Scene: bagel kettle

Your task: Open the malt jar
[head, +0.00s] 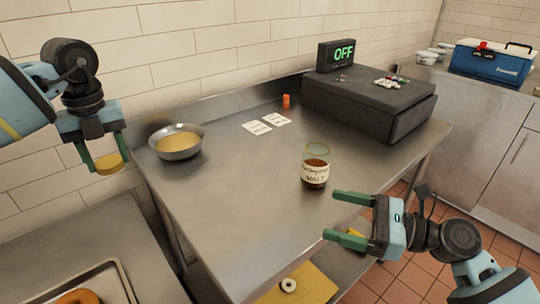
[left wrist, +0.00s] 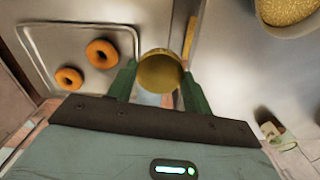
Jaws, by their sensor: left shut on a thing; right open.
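The malt jar (head: 315,174) is clear glass with dark contents and a handwritten label. It stands upright on the steel table, and its top shows no lid. My left gripper (head: 104,158) is shut on a round gold lid (head: 109,165), held up at the left, well away from the jar. The lid also shows between the fingers in the left wrist view (left wrist: 160,72). My right gripper (head: 332,216) is open and empty, just right of and nearer than the jar, not touching it.
A metal bowl (head: 158,138) of yellowish grains, two white cards (head: 265,124) and an orange cylinder (head: 286,101) are on the table (head: 225,185). A dark box (head: 350,105) with an "OFF" display fills the back right. A tray (left wrist: 60,32) with bagels lies at lower left.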

